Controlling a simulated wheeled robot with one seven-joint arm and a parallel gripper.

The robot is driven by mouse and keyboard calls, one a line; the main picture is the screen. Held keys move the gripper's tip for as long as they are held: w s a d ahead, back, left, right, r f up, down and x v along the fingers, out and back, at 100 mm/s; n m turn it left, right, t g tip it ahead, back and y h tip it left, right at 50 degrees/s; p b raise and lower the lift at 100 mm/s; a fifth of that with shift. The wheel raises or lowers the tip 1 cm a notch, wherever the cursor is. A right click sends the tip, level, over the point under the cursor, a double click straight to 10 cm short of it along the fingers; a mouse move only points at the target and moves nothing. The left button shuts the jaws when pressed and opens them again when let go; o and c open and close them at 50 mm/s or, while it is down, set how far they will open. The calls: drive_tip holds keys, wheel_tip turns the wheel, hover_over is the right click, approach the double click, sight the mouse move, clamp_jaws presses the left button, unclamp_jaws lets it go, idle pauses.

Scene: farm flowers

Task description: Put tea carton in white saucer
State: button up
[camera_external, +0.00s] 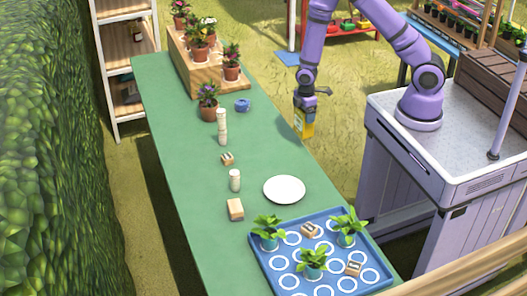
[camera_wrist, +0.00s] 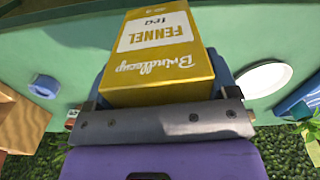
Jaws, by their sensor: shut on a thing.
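The tea carton, a yellow box labelled "Fennel tea" (camera_wrist: 160,50), fills the middle of the wrist view. My gripper (camera_external: 304,112) is shut on it and holds it in the air by the right edge of the green table. In the external view the carton (camera_external: 306,128) hangs below my gripper. The white saucer (camera_external: 284,189) lies flat and empty on the table, below the carton in the picture. It also shows at the right in the wrist view (camera_wrist: 265,79). My fingertips are largely hidden in the external view.
A blue tray (camera_external: 262,270) with potted plants and small blocks stands beyond the saucer at the table's near end. A pale cylinder (camera_external: 235,180) and a wooden block (camera_external: 235,209) stand left of the saucer. A wooden stand (camera_external: 190,62) with flowerpots is at the far end.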

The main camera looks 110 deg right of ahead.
drive_tip(key=shift+s+a, duration=0.4)
drive_tip(key=shift+s, duration=0.1)
drive_tip(key=w+a+r+m, duration=0.1)
drive_tip(key=w+a, duration=0.1)
drive_tip(key=a, duration=1.1)
drive_tip(key=w+a, duration=0.2)
drive_tip(key=a, duration=1)
drive_tip(key=w+f, duration=0.2)
drive_tip(key=w, duration=0.6)
drive_tip(key=w+d+f, duration=0.1)
drive_tip(key=w+f, duration=0.2)
drive_tip(key=w, duration=0.5)
drive_tip(key=shift+f, duration=0.15)
